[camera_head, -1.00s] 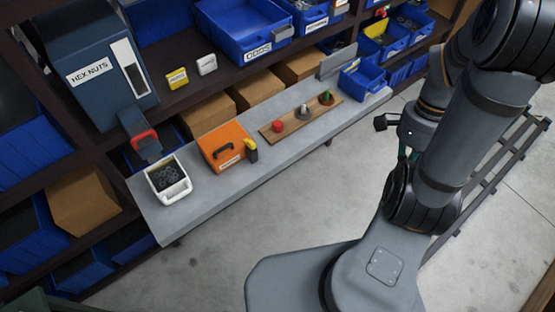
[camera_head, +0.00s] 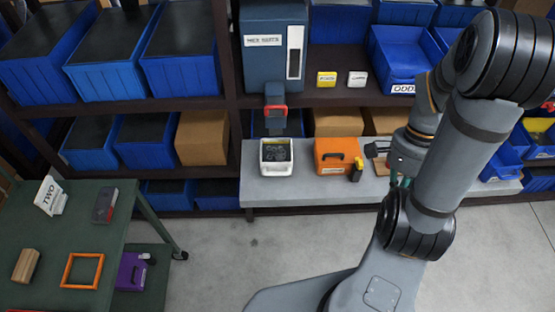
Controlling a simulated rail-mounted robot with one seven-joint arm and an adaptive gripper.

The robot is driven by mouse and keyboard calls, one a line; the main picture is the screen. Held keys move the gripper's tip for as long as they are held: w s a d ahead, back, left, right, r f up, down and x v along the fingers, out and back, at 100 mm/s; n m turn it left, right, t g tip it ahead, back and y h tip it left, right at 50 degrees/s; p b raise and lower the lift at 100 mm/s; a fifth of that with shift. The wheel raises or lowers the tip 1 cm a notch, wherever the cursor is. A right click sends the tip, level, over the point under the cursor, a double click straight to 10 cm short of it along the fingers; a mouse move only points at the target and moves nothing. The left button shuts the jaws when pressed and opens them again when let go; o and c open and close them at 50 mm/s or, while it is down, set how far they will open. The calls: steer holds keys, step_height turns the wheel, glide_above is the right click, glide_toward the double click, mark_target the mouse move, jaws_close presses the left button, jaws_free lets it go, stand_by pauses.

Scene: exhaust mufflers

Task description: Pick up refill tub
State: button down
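The refill tub appears to be the white, open-topped tub (camera_head: 276,157), filled with dark nuts. It stands upright on the grey bench (camera_head: 300,190), below the hex nuts dispenser (camera_head: 272,60) and its red-rimmed spout. My gripper (camera_head: 398,178) is mostly hidden behind my own arm link, to the right of the tub and well apart from it. Its fingers are too covered to show whether they are open or shut. Nothing is seen touching the tub.
An orange case (camera_head: 334,153) with a black handle and a yellow-black item stand just right of the tub. A green table (camera_head: 95,235) at left holds a TWO sign, an orange frame and a wooden block. The floor between is clear.

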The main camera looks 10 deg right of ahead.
steer(key=c, duration=1.8)
jaws_free()
steer(key=shift+o, duration=0.2)
